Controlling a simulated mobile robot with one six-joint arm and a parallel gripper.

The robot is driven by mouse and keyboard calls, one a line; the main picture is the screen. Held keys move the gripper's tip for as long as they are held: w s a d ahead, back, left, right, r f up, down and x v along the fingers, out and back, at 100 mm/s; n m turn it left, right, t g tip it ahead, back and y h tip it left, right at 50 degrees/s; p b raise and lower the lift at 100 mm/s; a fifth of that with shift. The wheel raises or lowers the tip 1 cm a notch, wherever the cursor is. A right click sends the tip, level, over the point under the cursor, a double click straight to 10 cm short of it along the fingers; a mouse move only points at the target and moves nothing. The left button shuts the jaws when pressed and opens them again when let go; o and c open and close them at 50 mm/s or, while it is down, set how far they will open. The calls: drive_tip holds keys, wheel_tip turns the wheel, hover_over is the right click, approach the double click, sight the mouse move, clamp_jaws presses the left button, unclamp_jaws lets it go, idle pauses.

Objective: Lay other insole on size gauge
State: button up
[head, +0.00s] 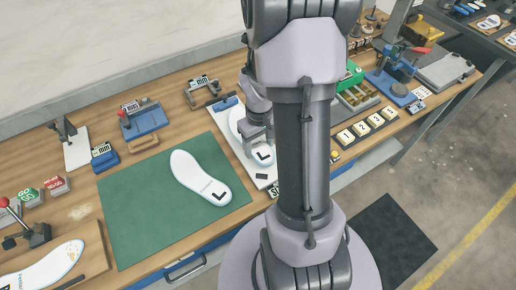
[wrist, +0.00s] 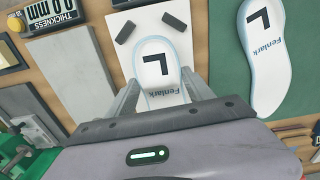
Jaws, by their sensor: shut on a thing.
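A white insole marked L and Fenlark (wrist: 157,58) is between the fingers of my gripper (wrist: 160,86), which is shut on its sides near the heel end. It also shows in the head view (head: 264,156), partly hidden by my gripper (head: 258,136). The insole is over the white size gauge board (wrist: 118,18), lined up along it, its heel end near two dark blocks on the board. I cannot tell whether it rests flat. The other insole (head: 196,172), also marked L, lies on the green mat (head: 130,212); the wrist view shows it at right (wrist: 264,50).
A digital thickness gauge (wrist: 53,14) and a grey plate (wrist: 79,47) are beside the board in the wrist view. Numbered blocks (head: 361,128) stand to the right, a blue fixture (head: 143,120) at the back left. The mat's left part is clear.

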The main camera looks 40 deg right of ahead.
wheel_tip(320, 180, down, 2)
drive_tip(key=shift+f, duration=0.1)
drive_tip(key=shift+f+b, duration=0.15)
drive_tip(key=shift+b, duration=0.2)
drive_tip(key=o, duration=1.3)
drive_tip(key=shift+o, duration=0.2)
